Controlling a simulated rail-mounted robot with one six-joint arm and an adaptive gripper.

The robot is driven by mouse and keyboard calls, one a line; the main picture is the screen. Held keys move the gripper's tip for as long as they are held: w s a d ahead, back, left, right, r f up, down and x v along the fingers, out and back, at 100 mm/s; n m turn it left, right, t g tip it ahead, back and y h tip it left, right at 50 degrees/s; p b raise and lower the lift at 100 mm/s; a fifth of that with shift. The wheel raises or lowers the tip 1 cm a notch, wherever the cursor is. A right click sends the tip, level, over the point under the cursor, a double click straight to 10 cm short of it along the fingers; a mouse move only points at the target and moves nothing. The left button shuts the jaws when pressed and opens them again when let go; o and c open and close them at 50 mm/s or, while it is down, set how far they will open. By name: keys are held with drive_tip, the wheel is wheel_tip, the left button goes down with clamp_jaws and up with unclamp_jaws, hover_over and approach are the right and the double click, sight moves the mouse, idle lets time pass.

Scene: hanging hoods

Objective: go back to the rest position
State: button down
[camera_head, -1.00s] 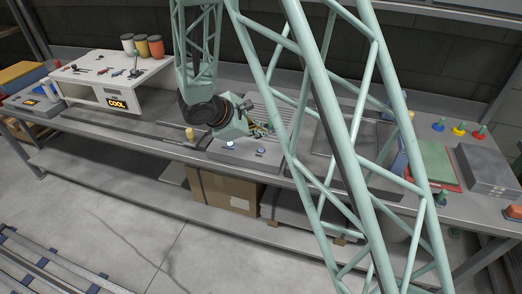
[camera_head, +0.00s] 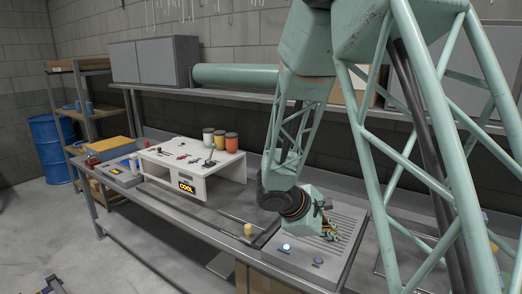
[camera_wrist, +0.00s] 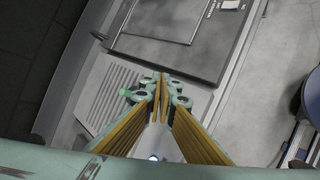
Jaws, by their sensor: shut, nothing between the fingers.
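My gripper (camera_head: 330,231) hangs at the end of my green lattice arm, above the grey ribbed unit (camera_head: 345,222) on the bench in the head view. In the wrist view my gripper (camera_wrist: 160,78) has its yellow-sided fingers together and holds nothing. The ribbed plate (camera_wrist: 112,92) shows behind and left of the fingers, apart from them as far as I can tell.
A white stand (camera_head: 215,177) with a COOL display, and cups (camera_head: 231,142) on top, is left of my arm. A shelf with a green cylinder (camera_head: 236,75) and grey cabinet (camera_head: 155,62) runs behind. The bench front (camera_head: 180,228) borders open floor.

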drive_tip(key=s+d+r+m+g+y, duration=0.1)
drive_tip(key=s+d+r+m, duration=0.25)
drive_tip(key=s+r, duration=0.55)
drive_tip(key=s+d+r+m+g+y, duration=0.1)
drive_tip(key=s+d+r+m, duration=0.25)
drive_tip(key=s+r, duration=0.6)
drive_tip(key=s+a+r+m+y, duration=0.1)
drive_tip(key=s+a+m+y, duration=0.1)
drive_tip(key=s, duration=0.6)
drive_tip(key=s+a+r+m+t+y, duration=0.1)
drive_tip(key=s+a, duration=0.3)
drive_tip(key=s, duration=0.4)
drive_tip(key=s+a+r+m+y, duration=0.2)
drive_tip(key=s+a+m, duration=0.1)
drive_tip(key=s, duration=0.5)
drive_tip(key=shift+s+a+r+m+t+y, duration=0.3)
drive_tip(key=shift+a+t, duration=0.05)
drive_tip(key=shift+t, duration=0.05)
idle(3.4)
